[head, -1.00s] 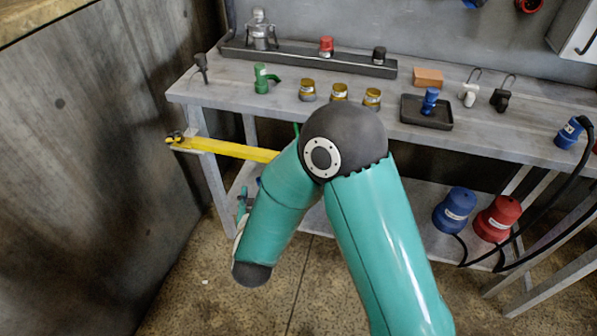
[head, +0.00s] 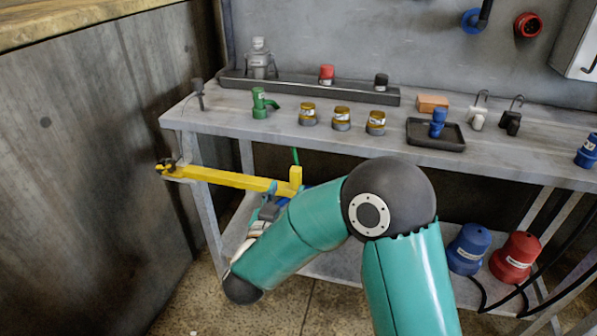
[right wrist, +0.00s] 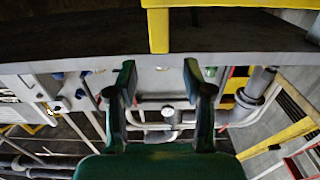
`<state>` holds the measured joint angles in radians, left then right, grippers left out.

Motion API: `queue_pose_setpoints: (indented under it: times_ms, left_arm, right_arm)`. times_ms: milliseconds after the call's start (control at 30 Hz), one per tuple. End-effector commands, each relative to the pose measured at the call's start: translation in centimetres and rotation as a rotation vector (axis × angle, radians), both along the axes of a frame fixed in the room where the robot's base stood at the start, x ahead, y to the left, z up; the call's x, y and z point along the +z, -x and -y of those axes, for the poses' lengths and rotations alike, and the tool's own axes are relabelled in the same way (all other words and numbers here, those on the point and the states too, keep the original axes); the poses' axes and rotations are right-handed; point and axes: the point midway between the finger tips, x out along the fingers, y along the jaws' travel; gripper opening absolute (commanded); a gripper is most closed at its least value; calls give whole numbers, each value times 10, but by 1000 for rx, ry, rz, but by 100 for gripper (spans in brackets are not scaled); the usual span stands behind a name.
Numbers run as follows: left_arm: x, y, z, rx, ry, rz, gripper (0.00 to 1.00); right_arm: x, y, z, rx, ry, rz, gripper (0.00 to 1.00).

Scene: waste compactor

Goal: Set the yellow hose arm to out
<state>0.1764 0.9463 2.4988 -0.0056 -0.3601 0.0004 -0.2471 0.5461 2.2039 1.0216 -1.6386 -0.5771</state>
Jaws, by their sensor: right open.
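The yellow hose arm (head: 225,178) is a long bar mounted at the left front corner of the workbench. It runs to the right along the bench's front, below the top, and ends in a short upright yellow piece (head: 295,179). My right gripper (head: 278,200) is just below the bar near that end, partly hidden by my own arm. In the right wrist view, the two fingers of my right gripper (right wrist: 160,78) are apart with nothing between them. A yellow part of the hose arm (right wrist: 158,30) shows beyond them at the top. My left gripper is not in view.
The grey workbench (head: 380,148) carries a green fitting (head: 262,104), several brass-topped pieces, a black tray (head: 435,145) and an orange block. Blue (head: 468,248) and red (head: 515,256) connectors sit on the lower shelf. A grey wall panel (head: 90,190) stands close on the left.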

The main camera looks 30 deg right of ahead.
Motion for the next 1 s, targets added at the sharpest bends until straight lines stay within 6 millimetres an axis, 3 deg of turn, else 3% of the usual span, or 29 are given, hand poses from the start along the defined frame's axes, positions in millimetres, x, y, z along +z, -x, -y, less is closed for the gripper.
queue_pose_setpoints:
  times_ms: [200, 400, 833, 867, 1000]
  left_arm:
    - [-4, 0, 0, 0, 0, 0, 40]
    - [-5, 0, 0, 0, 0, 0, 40]
    - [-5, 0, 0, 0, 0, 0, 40]
    - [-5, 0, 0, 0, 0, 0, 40]
    - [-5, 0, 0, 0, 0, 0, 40]
  right_arm:
    - [-1, -30, 37, -5, -2, 1, 51]
    - [-1, -48, 57, -2, -1, 0, 51]
    - [0, -54, 64, 0, -1, -1, 51]
    - [0, -54, 64, 0, -1, -1, 49]
    - [0, -54, 64, 0, -1, -1, 26]
